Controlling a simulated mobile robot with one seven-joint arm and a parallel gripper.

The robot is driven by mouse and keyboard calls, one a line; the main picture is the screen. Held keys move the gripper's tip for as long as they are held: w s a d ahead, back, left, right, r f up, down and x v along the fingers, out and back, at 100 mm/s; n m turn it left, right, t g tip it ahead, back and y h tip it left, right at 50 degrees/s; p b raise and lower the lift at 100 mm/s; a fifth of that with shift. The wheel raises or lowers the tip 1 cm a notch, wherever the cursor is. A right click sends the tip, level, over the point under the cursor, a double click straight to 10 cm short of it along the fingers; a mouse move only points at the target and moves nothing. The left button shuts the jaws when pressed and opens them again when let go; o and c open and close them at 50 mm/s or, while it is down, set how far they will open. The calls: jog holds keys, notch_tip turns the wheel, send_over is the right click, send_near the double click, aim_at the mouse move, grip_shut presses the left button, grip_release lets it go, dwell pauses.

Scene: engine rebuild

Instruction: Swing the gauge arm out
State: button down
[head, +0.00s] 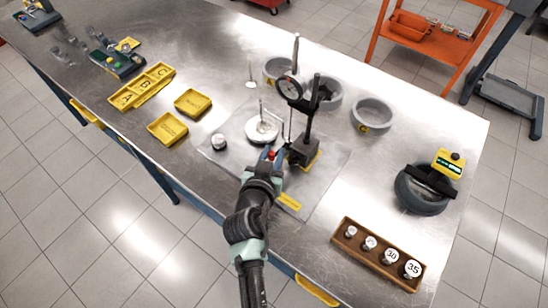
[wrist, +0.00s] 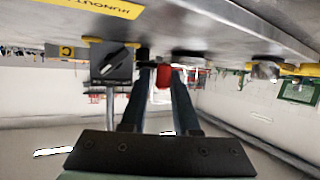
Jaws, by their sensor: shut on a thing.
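The dial gauge (head: 289,88) hangs from a dark post (head: 311,105) on a black magnetic base (head: 302,153). A thin rod runs down from the gauge side beside the post. A pale round part (head: 262,129) with an upright pin sits just left of the stand. My gripper (head: 271,154) is low at the front left of the base, its fingers close around a small red knob (head: 269,156). The red knob also shows between the fingertips in the wrist view (wrist: 163,76). The base (wrist: 111,62) with its dark switch is beside the fingers there. What the knob joins is hidden.
A yellow label (head: 288,201) lies on the mat in front of the base. Grey rings (head: 371,115) stand behind and right. A wooden tray of weights (head: 378,254) is at the front right, yellow trays (head: 167,128) at left. The table between is mostly clear.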

aim_at(263, 142)
jog(key=shift+w+a+f+m+g+h+b, duration=0.15)
jog(key=shift+w+a+m+h+b, duration=0.35)
jog(key=shift+b, duration=1.45)
jog(key=shift+w+a+r+m+g+h+b, duration=0.25)
jog(key=shift+a+m+h+b, duration=0.4)
jog(key=shift+b, duration=1.3)
jog(key=m+h+b, duration=0.1)
jog(key=b, duration=0.1)
jog(key=w+m+g+h+b, duration=0.1)
jog(key=b, duration=0.1)
jog(key=shift+w+a+f+h, duration=0.1)
jog(key=shift+a+f+h, duration=0.05)
jog(key=shift+f+h, duration=0.15)
jog(key=m+g+h+b, duration=0.1)
jog(key=b, duration=0.1)
jog(key=w+m+g+h+b, duration=0.1)
jog(key=m+b, duration=0.1)
jog(key=b, duration=0.1)
jog(key=shift+f, duration=0.1)
jog(key=shift+w+m+g+h+b, duration=0.2)
jog(key=shift+m+g+h+b, duration=0.25)
jog(key=shift+g+b, duration=0.3)
